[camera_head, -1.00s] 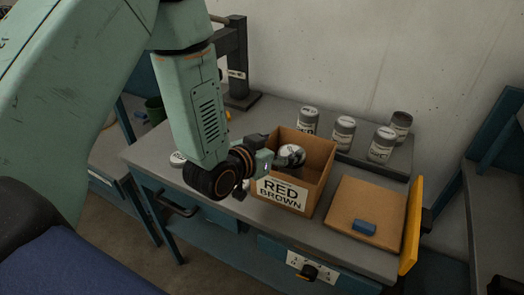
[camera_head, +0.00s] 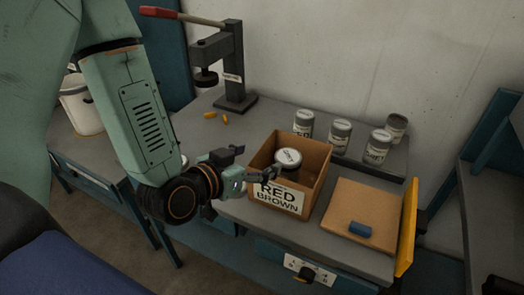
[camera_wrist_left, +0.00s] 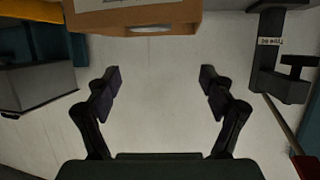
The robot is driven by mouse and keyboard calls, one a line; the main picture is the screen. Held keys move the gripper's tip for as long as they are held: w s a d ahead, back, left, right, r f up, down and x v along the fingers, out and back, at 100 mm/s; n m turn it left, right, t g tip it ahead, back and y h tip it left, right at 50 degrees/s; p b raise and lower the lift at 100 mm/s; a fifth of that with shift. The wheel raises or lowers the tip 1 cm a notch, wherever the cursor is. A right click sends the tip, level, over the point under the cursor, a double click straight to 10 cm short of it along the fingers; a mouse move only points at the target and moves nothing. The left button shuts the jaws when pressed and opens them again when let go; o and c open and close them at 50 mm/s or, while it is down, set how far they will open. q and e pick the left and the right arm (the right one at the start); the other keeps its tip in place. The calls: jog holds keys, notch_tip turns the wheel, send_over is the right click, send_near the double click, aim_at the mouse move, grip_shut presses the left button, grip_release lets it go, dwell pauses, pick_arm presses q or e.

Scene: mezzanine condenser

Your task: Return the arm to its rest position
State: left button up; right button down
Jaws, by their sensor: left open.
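My left arm comes in from the left in the head view. Its gripper (camera_head: 250,164) is at the left side of the cardboard box labelled RED BROWN (camera_head: 318,172), with its fingers apart and nothing between them. In the left wrist view the gripper (camera_wrist_left: 160,76) is open, with bare wall between the fingers and the box (camera_wrist_left: 185,22) at the top edge. A grey can with a pale lid (camera_head: 288,158) stands inside the box, apart from the fingers; its lower part is hidden. My right gripper is out of view.
Several grey cans (camera_head: 340,132) stand on a shelf behind the box. A press with a red handle (camera_head: 235,70) stands at the back left. A cork board (camera_head: 348,198) with a blue block (camera_head: 360,230) lies at the right, by a yellow panel (camera_head: 408,225).

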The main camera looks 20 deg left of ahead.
aim_at(284, 154)
pick_arm(q)
jog(key=b+x, duration=0.1)
jog(key=x, duration=1.1)
dwell(0.5)
